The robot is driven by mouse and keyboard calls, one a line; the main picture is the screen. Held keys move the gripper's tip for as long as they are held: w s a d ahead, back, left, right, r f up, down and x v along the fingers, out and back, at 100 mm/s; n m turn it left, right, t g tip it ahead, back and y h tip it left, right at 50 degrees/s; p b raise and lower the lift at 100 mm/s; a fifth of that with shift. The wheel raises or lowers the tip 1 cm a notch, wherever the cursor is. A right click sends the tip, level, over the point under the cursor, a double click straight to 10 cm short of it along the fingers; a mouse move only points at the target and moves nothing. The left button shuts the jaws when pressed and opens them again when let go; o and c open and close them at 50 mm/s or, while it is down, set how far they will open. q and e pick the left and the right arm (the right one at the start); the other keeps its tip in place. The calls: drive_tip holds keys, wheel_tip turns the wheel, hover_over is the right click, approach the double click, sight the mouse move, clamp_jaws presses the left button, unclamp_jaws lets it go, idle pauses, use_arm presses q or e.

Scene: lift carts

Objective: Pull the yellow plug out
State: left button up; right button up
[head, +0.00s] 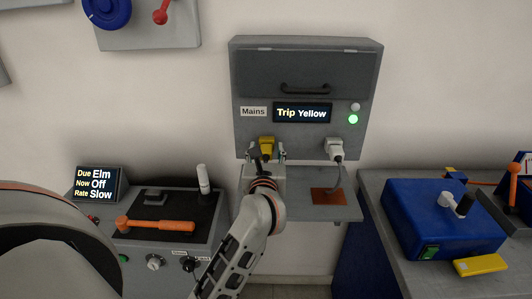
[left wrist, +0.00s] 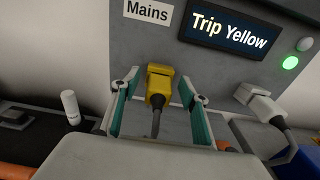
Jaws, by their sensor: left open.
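The yellow plug (head: 267,146) sits in the lower left front of the grey mains box (head: 247,88). In the left wrist view the yellow plug (left wrist: 158,83) has a dark cable end hanging below it. My left gripper (head: 266,155) is at the plug. In the left wrist view its two fingers (left wrist: 157,95) stand open, one on each side of the plug, with gaps between. A white plug (head: 334,147) sits to the right, with a grey cable. The box's display (head: 302,113) reads "Trip Yellow". My right gripper is not in view.
A left console has an orange lever (head: 155,225) and a white-topped handle (head: 203,180). A blue unit (head: 440,215) stands on the right bench. A green lamp (head: 353,119) glows.

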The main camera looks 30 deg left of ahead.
sight(265, 161)
use_arm(q)
drive_tip(key=c, duration=1.2)
drive_tip(key=shift+o, duration=0.6)
drive_tip(key=shift+s, duration=0.1)
drive_tip(key=shift+c, duration=0.6)
drive_tip(key=shift+r+p+v, duration=0.15)
drive_tip(key=shift+p+v, duration=0.15)
drive_tip(key=shift+v, duration=1.2)
drive_tip(key=shift+r+p+v, duration=0.15)
drive_tip(key=shift+p+v, duration=0.1)
drive_tip(key=shift+v, duration=1.25)
